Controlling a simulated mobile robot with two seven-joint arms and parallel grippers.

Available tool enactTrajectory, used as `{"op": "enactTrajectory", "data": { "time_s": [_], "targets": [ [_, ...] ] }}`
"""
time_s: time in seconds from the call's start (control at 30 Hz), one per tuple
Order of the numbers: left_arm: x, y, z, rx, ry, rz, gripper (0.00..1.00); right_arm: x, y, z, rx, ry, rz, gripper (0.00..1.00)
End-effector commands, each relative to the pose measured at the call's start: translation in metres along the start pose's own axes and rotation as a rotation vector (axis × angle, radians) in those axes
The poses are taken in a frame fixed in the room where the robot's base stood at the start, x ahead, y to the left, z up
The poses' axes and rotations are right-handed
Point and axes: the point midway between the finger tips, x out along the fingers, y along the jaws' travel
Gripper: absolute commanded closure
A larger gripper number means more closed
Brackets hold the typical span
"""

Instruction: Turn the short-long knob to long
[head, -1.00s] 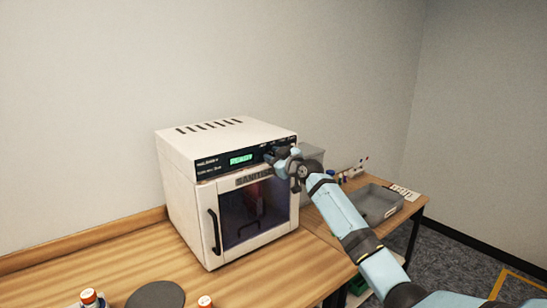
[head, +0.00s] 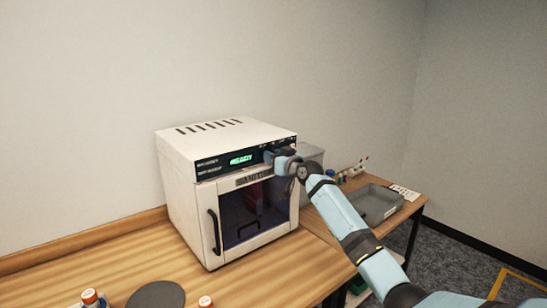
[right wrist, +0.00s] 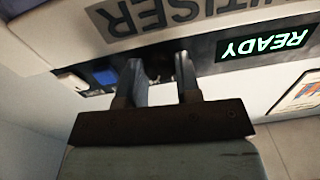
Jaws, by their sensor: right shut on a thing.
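The white sanitiser box (head: 182,195) stands on the wooden table, with a dark control panel (head: 215,167) along its upper front. My right gripper (head: 270,157) is at the right part of this panel, and its arm comes in from the right. In the right wrist view my gripper's two fingers (right wrist: 160,65) reach the panel and are shut on the knob, which is dark and mostly hidden between them. The short and long marks cannot be read. A green READY display (right wrist: 262,46) is lit beside the fingers. My left gripper is not in view.
A blue button (right wrist: 105,77) and a white switch (right wrist: 72,82) sit on the panel close to the fingers. The box's door (head: 255,212) is closed. A grey tray (head: 375,203) is on the table to the right. Orange-capped bottles (head: 89,297) and a dark disc (head: 156,296) are at the front left.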

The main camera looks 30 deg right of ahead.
Motion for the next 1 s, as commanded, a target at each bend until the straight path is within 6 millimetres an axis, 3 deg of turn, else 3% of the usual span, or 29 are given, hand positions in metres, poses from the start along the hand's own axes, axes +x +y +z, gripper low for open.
{"op": "enactTrajectory", "data": {
  "time_s": [0.37, 0.4, 0.43, 0.77, 1.0],
  "targets": [
    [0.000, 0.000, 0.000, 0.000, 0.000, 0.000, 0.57, 0.000, 0.000, 0.000, 0.006, 0.001, 0.000, 0.92],
    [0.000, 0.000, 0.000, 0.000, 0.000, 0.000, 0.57, 0.000, 0.000, 0.000, 0.006, 0.001, 0.000, 0.60],
    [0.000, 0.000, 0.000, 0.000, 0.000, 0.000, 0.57, 0.000, 0.000, 0.000, 0.006, 0.001, 0.000, 0.58],
    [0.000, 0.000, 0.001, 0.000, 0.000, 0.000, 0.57, -0.004, 0.000, 0.000, 0.005, 0.001, 0.000, 0.58],
    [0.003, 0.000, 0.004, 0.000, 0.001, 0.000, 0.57, -0.045, 0.001, 0.003, 0.003, 0.000, 0.000, 0.58]
  ]
}}
